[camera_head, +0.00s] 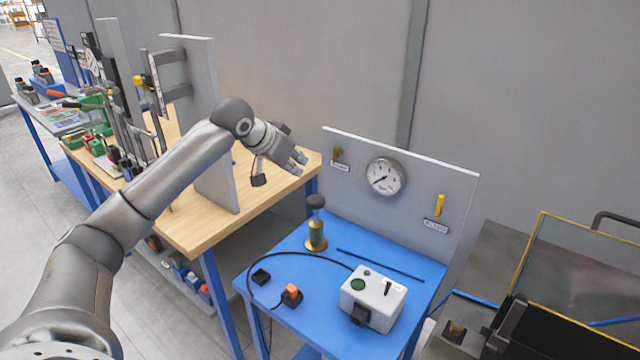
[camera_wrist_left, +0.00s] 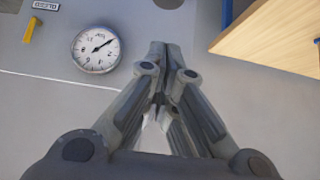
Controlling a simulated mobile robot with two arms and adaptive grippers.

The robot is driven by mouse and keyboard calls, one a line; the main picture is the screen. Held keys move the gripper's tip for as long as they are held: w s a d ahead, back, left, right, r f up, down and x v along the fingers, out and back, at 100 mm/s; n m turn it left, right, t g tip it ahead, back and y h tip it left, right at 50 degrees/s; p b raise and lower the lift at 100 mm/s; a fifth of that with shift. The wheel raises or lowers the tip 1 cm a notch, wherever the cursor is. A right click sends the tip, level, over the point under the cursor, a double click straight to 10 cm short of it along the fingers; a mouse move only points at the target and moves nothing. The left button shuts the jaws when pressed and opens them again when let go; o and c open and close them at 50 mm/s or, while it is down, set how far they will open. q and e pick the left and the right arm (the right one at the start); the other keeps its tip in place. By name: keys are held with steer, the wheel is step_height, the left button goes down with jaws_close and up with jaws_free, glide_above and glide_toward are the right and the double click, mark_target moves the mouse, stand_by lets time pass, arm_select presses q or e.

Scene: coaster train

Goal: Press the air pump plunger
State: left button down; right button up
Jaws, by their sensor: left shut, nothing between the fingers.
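The air pump (camera_head: 316,232) stands upright on the blue table, with a brass body and a dark round plunger knob (camera_head: 316,201) on top. My left gripper (camera_head: 300,160) is shut and empty. In the head view it is above and a little left of the knob, clearly apart from it. In the left wrist view the fingertips (camera_wrist_left: 170,46) are together, and the pump is not seen there. A round pressure gauge (camera_head: 385,176) is on the grey panel behind the pump; it also shows in the left wrist view (camera_wrist_left: 96,49). My right gripper is not in view.
Yellow handles (camera_head: 439,205) are on the panel. A wooden workbench (camera_head: 262,201) stands at left.

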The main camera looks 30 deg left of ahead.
arm_select(q)
steer(key=p, duration=0.4)
glide_above(315, 199)
step_height(315, 199, down, 6)
steer(key=shift+w+f, duration=0.1)
steer(key=shift+f, duration=0.05)
step_height(315, 199, down, 3)
steer(key=shift+r+p, duration=0.2)
steer(key=shift+p, duration=0.15)
steer(key=shift+a+f, duration=0.1)
steer(key=shift+f, duration=0.6)
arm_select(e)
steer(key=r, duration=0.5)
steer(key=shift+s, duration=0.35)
